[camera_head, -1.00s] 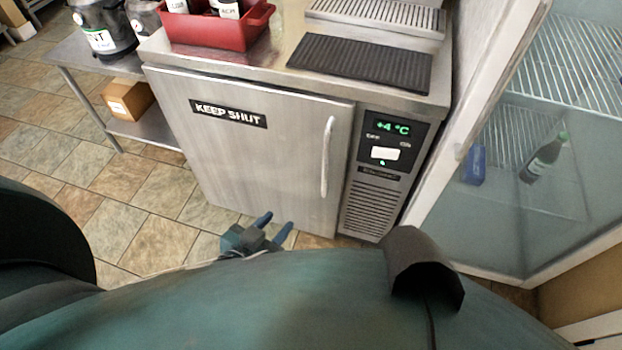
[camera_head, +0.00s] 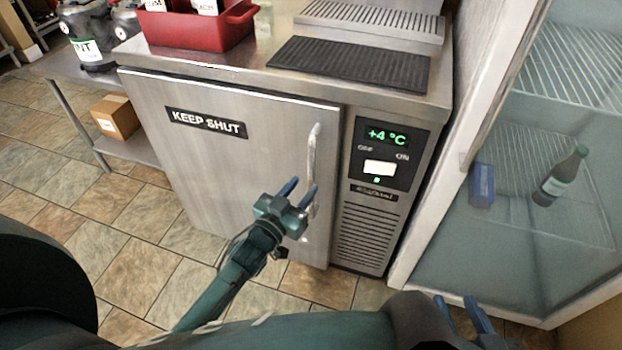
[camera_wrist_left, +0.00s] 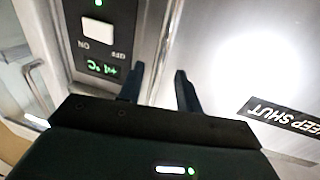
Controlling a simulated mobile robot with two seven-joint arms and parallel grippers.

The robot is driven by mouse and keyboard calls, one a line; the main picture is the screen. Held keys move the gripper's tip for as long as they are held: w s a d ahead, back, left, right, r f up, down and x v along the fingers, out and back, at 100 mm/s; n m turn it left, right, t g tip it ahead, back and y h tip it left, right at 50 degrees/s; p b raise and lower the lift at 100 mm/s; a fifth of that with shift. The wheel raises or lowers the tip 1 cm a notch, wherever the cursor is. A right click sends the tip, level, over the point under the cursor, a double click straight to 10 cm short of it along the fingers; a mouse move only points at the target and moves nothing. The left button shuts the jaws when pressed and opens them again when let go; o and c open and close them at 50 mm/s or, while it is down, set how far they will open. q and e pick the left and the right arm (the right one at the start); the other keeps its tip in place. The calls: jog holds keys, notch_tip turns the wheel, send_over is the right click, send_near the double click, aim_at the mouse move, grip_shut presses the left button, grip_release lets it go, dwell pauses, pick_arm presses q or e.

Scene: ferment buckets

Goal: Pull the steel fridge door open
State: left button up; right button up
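The steel fridge door (camera_head: 215,165) with the "KEEP SHUT" label is closed. It also shows in the left wrist view (camera_wrist_left: 235,55), upside down. Its pale upright handle (camera_head: 313,150) is on the door's right side. My left gripper (camera_head: 301,185) is in front of the handle's lower part, fingers apart. In the left wrist view the open fingers (camera_wrist_left: 160,78) point at the boundary between door and control panel; whether they touch the handle I cannot tell. My right gripper (camera_head: 464,304) shows at the bottom right, fingers apart and empty.
The control panel (camera_head: 380,160), reading +4 °C, is right of the door. A glass-doored cabinet (camera_head: 535,235) stands further right. A red crate (camera_head: 198,30) and dark mat (camera_head: 350,65) are on the steel top. A shelf with a cardboard box (camera_head: 116,117) is left. Tiled floor ahead is clear.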

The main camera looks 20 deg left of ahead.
aim_at(309, 180)
pick_arm(q)
jog(key=x, duration=0.5)
jog(key=shift+b, duration=0.35)
grip_shut()
